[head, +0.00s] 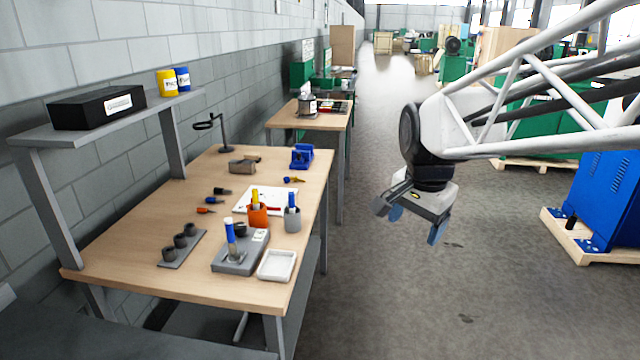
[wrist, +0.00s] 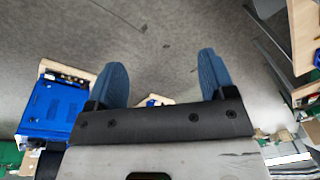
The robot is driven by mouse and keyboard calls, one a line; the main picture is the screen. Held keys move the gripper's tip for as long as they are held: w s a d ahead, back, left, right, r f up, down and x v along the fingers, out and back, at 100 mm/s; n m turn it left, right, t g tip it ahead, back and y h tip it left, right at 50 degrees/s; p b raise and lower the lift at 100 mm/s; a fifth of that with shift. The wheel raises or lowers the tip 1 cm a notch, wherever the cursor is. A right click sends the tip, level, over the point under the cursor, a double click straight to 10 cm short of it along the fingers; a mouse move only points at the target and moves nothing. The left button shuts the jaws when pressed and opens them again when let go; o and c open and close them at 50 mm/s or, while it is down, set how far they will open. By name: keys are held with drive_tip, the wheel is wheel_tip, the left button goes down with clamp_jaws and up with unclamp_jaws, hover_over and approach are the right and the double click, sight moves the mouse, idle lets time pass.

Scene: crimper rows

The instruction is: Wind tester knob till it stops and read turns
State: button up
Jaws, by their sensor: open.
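A grey tester box (head: 230,263) sits near the front edge of the wooden bench. A blue-and-white handled tool (head: 229,232) stands upright at its left side. A dark round part (head: 241,229), possibly the knob, is at its back, partly hidden by the tool. A small white label or display (head: 260,236) is on its right; it is too small to read. My gripper (head: 415,222) hangs over the aisle, right of the bench and well apart from the tester. In the wrist view my gripper (wrist: 161,65) has its two blue fingers spread, with nothing between them.
An orange cup (head: 257,217) and a grey cup (head: 293,219) hold tools behind the tester. A white tray (head: 277,266) lies right of it, a rack of dark cylinders (head: 180,246) left. A raised shelf (head: 110,122) covers the bench's left side.

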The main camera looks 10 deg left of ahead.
drive_tip(key=w+a+f+m+g, duration=0.1)
drive_tip(key=w+a+f+m, duration=0.2)
drive_tip(key=w+a+m, duration=1.1)
drive_tip(key=shift+m+g, duration=0.4)
drive_tip(key=shift+m, duration=0.4)
drive_tip(key=w+a+f, duration=0.4)
drive_tip(key=a, duration=0.7)
drive_tip(key=w+a+f, duration=0.4)
drive_tip(key=w+a, duration=0.1)
drive_tip(key=a, duration=0.6)
drive_tip(key=w+a+f, duration=0.4)
drive_tip(key=w+a, duration=0.1)
drive_tip(key=a, duration=0.6)
drive_tip(key=shift+a+f, duration=0.3)
drive_tip(key=shift+f, duration=0.1)
drive_tip(key=shift+n, duration=0.4)
